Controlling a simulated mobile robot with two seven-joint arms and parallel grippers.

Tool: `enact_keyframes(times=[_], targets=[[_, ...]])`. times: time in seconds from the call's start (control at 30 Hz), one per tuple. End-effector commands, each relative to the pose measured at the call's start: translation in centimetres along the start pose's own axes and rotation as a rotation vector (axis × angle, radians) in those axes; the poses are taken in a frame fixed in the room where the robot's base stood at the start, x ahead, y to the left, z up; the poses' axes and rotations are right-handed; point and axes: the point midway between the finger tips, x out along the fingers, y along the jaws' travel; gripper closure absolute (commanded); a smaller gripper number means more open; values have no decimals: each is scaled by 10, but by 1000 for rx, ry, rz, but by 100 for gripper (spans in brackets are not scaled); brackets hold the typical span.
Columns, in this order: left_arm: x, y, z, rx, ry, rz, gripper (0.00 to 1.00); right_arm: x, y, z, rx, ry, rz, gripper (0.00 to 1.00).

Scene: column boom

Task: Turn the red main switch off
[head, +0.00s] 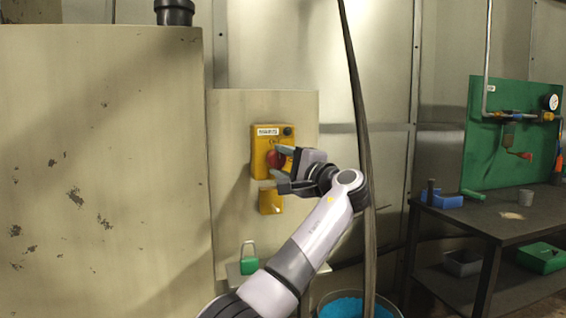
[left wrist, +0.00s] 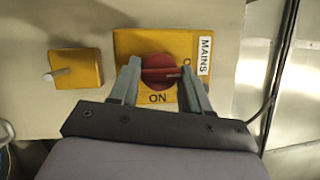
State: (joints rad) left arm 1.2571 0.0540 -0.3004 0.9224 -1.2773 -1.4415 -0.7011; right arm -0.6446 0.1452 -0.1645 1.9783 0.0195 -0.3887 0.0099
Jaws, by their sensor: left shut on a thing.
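The red main switch (head: 275,158) is a round knob on a yellow plate (head: 258,143) on a beige panel. In the left wrist view the red knob (left wrist: 158,72) sits on the yellow plate (left wrist: 128,45), with a white MAINS label (left wrist: 204,55) to its right and ON printed below it. A dark line crosses the knob roughly level in that view. A mark at its right is partly hidden. My left gripper (head: 279,167) is shut on the knob, one finger on each side, shown also in the left wrist view (left wrist: 160,78). My right gripper is not shown.
A smaller yellow plate (head: 271,203) with a pale lever is below the switch. A green padlock (head: 249,262) is lower down. A dark hanging cable (head: 357,90) runs close right of my left wrist. A workbench (head: 500,220) with a green board (head: 500,155) stands right.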

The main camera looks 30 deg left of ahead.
Motion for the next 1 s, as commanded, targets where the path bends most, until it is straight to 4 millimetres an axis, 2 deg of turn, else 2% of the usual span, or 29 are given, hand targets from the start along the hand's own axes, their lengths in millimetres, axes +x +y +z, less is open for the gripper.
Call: enact_keyframes(times=[0.3, 0.33, 0.37, 0.4, 0.73, 1.0], targets=[[0, 5, -1, 0, -2, 9, 83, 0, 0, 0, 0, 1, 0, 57], [0, 5, -1, 0, -2, 9, 43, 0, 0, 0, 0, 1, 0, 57], [0, 5, -1, 0, -1, 9, 33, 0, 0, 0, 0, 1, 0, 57], [0, 4, -1, 0, -1, 8, 30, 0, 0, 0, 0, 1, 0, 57], [-5, 2, -1, -1, 1, 3, 30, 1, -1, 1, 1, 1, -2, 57], [-46, 3, -1, -2, 3, 4, 30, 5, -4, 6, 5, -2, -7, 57]])
